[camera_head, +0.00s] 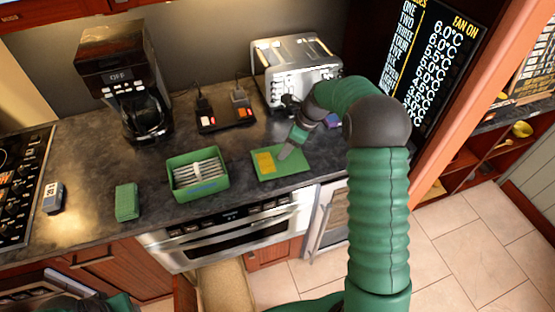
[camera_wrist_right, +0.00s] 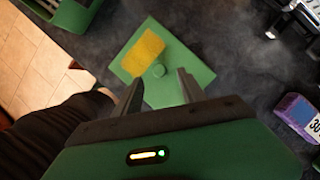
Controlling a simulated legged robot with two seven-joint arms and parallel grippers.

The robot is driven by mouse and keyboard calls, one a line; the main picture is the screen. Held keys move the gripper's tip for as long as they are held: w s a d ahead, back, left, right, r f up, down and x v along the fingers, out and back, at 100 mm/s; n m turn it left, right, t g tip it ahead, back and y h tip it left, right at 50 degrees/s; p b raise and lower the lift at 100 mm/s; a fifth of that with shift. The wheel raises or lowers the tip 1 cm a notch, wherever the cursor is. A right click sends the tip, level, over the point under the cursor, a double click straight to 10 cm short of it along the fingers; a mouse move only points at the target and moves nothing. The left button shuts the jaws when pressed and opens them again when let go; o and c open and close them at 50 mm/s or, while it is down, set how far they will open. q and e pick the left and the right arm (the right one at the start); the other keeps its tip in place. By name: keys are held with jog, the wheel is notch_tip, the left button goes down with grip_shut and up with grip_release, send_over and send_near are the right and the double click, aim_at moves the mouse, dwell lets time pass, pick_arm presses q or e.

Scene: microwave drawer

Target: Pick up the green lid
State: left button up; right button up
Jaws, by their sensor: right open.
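The green lid (camera_head: 291,168) lies flat on the dark counter, to the right of the green box. It is a thin square with a yellow patch on its left part. My left gripper is not clearly seen; only part of my left arm shows at the bottom left.
An open green box (camera_head: 198,190) with pale upright items stands left of the lid. A green block (camera_head: 127,202) and a small grey device (camera_head: 53,197) lie further left. A coffee maker (camera_head: 125,85), black tray (camera_head: 226,116) and toaster (camera_head: 296,68) stand behind. A purple box (camera_wrist_right: 298,115) is right.

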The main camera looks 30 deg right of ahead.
jog(key=x, duration=0.3)
jog(key=shift+f+p, duration=0.2)
jog(key=shift+p, duration=0.15)
jog(key=shift+w+a+f, duration=0.35)
jog(key=shift+s+r, duration=0.1)
jog(key=c, duration=0.7)
jog(key=shift+d, duration=0.2)
grip_shut()
